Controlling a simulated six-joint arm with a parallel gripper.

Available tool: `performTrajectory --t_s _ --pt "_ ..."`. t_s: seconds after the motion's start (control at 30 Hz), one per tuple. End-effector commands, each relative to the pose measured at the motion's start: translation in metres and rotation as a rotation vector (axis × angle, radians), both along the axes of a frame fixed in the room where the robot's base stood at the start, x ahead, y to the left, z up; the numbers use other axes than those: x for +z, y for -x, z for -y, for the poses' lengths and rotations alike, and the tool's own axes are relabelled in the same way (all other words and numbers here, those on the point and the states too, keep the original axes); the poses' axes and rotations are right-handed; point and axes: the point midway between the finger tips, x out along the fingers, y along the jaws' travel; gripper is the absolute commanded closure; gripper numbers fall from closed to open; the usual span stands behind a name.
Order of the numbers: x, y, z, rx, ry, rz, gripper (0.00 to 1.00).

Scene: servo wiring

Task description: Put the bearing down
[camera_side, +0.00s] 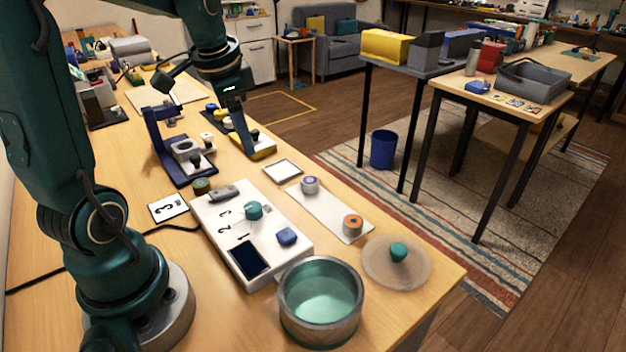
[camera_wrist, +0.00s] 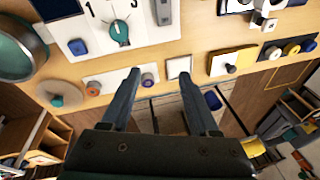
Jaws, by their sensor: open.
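My gripper (camera_side: 243,148) is open, hanging over the far side of the bench. In the wrist view its two dark fingers (camera_wrist: 160,73) are spread apart with nothing held between them. Two short grey round pieces stand apart on a white strip (camera_side: 331,208): one with a purple centre (camera_side: 310,185) and one with an orange centre (camera_side: 352,225). They also show in the wrist view, purple (camera_wrist: 148,80) and orange (camera_wrist: 94,88). Either may be the bearing; I cannot tell which. A dark-framed white square pad (camera_side: 283,171) lies near the strip and is empty.
A white panel (camera_side: 222,222) with a teal knob (camera_side: 253,211) and blue button lies nearer the arm. A round metal bowl (camera_side: 320,302) and a disc with a teal knob (camera_side: 397,255) are at the front. A blue stand (camera_side: 165,150) and yellow block (camera_side: 264,152) are farther back.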

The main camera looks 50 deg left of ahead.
Motion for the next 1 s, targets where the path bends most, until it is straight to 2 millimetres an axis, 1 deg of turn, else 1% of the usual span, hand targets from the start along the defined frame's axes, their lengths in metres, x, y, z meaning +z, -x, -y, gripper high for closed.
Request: performTrajectory --t_s 0.03,0.1,0.2,0.3,0.33,0.4,0.5,0.57,0.8,0.9,1.0 --pt "-0.013 0.002 -0.024 0.043 0.017 -0.041 0.39" --pt "-0.028 0.008 -0.051 0.09 0.042 -0.083 0.39" --pt "-0.051 0.022 -0.083 0.17 0.085 -0.132 0.39" --pt "-0.07 0.039 -0.104 0.258 0.132 -0.168 0.39" --pt "-0.076 0.044 -0.108 0.28 0.145 -0.177 0.39" --pt "-0.085 0.054 -0.114 0.32 0.171 -0.195 0.39" --pt "-0.091 0.062 -0.117 0.347 0.187 -0.203 0.39" --pt "-0.095 0.062 -0.117 0.35 0.188 -0.203 0.39" --pt "-0.125 0.062 -0.116 0.348 0.189 -0.205 0.39" --pt "-0.134 0.062 -0.117 0.349 0.187 -0.203 0.39" --pt "-0.139 0.062 -0.117 0.349 0.186 -0.202 0.39"
